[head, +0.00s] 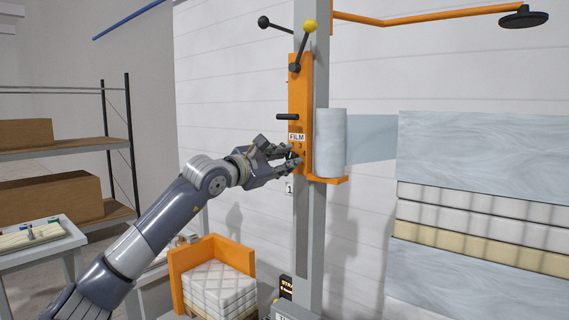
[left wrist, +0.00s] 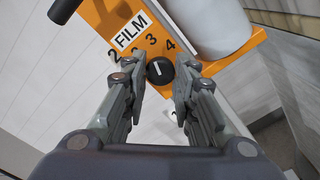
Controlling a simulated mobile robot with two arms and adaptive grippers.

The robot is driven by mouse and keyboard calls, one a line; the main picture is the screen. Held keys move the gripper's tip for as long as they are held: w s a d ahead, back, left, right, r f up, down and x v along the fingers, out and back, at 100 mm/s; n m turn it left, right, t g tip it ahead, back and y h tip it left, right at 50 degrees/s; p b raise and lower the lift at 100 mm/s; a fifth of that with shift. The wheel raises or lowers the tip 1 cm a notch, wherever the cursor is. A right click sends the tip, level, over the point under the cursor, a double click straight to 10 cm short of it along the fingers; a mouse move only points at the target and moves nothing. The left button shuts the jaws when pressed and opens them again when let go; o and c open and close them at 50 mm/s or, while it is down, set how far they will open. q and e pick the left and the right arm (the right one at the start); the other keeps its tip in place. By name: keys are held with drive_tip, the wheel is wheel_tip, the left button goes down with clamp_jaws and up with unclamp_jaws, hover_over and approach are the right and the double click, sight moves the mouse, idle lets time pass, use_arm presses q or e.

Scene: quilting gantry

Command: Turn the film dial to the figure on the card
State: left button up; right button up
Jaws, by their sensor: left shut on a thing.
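The film dial (left wrist: 160,70) is a round black knob with a white mark on the orange panel (head: 300,78). The figures 2, 3 and 4 show around it in the left wrist view; which one the mark faces I cannot tell. The FILM label (head: 297,137) is just above the dial. A small white card (head: 290,188) below the panel appears to read 1. My left gripper (head: 296,157) is shut on the dial, with one finger on each side of it; it also shows in the left wrist view (left wrist: 158,82). My right gripper is not in view.
A pale film roll (head: 331,140) stands right beside the panel on an orange shelf. Levers with black and yellow knobs (head: 310,26) are above. An orange bin (head: 190,258) with quilted stacks is below. A side table (head: 22,258) and shelving (head: 75,144) stand left.

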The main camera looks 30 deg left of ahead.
use_arm(q)
drive_tip(key=shift+m, duration=0.6)
drive_tip(key=o, duration=1)
drive_tip(key=shift+o, duration=0.2)
drive_tip(key=s, duration=1.2)
drive_tip(key=shift+a, duration=0.4)
